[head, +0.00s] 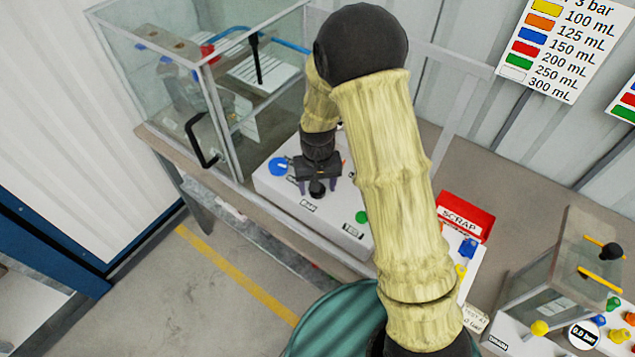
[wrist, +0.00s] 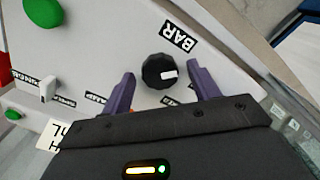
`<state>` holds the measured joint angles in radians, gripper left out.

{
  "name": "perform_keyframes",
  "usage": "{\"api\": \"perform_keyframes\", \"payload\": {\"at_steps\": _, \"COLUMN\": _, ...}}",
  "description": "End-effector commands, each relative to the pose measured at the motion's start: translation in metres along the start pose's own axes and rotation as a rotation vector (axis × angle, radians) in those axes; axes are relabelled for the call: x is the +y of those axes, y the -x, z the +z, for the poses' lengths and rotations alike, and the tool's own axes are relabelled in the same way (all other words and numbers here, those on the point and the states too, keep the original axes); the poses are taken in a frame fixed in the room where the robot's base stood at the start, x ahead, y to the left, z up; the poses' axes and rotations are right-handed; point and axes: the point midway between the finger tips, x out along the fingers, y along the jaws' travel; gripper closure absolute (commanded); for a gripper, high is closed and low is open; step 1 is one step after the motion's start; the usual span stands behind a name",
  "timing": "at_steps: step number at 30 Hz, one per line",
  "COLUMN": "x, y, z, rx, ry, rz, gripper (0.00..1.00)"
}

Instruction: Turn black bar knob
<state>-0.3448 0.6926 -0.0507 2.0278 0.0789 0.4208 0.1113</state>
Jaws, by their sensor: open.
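The black bar knob (wrist: 159,71) is a round, ridged knob with a white mark on its face, beside a BAR label (wrist: 178,36) on the white control box. In the wrist view it lies between and slightly beyond the tips of my gripper (wrist: 162,80), which is open with a purple-grey finger on each side. No finger visibly touches the knob. In the head view the knob (head: 317,188) shows just below my gripper (head: 318,184), over the white control box (head: 300,205).
A glass cabinet (head: 215,90) with a black handle stands left of the control box. The box also carries a blue knob (head: 278,166) and a green button (head: 361,217). A red SCRAP bin (head: 465,216) and another glass-enclosed unit (head: 545,270) are to the right.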

Motion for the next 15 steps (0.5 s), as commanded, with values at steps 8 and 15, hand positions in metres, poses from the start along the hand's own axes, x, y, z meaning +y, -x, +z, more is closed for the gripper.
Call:
{"api": "perform_keyframes", "payload": {"at_steps": 8, "x": 0.0, "y": 0.016, "z": -0.001, "rx": 0.003, "ry": 0.001, "rz": -0.001, "gripper": 0.39}}
{"api": "perform_keyframes", "payload": {"at_steps": 15, "x": -0.001, "y": 0.058, "z": -0.001, "rx": 0.005, "ry": 0.001, "rz": -0.001, "gripper": 0.39}}
